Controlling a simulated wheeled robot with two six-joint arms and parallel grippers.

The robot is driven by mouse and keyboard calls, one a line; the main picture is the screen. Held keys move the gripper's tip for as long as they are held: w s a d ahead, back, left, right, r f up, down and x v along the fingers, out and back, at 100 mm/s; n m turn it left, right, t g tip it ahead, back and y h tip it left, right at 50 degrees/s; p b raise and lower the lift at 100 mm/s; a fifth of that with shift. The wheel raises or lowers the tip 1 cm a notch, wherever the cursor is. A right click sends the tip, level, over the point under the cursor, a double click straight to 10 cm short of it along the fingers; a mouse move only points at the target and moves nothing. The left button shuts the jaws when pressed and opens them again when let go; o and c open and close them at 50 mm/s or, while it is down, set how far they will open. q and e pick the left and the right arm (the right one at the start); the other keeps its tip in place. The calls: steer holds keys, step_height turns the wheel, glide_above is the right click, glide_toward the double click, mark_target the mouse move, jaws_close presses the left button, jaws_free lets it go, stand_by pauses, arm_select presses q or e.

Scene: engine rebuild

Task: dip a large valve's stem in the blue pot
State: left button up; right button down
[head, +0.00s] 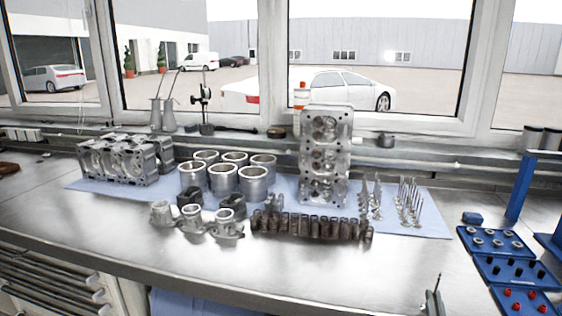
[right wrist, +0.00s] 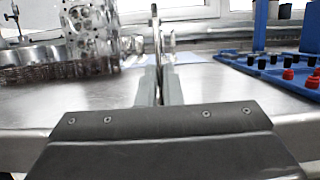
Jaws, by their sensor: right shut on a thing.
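In the right wrist view, the stem (right wrist: 155,38) rises from between the fingers (right wrist: 160,88); the valve's head is not clear. Several other valves (head: 409,203) stand upright on the blue mat. A small blue object (head: 472,217) lies right of the mat; I cannot tell whether it is the blue pot. My left gripper is out of view.
Blue trays (head: 492,241) with small parts lie at the right. The steel bench front (head: 370,270) is clear.

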steer(key=shift+r, duration=0.1)
step_height(320, 180, up, 9)
steer(key=p, duration=0.8)
steer(key=shift+p, duration=0.4)
steer(key=s+a+r+p, duration=0.2)
steer(key=s+r+p, duration=0.6)
steer(key=s, duration=0.1)
steer(key=shift+s+a+r, duration=0.2)
steer(key=shift+s+r, duration=0.2)
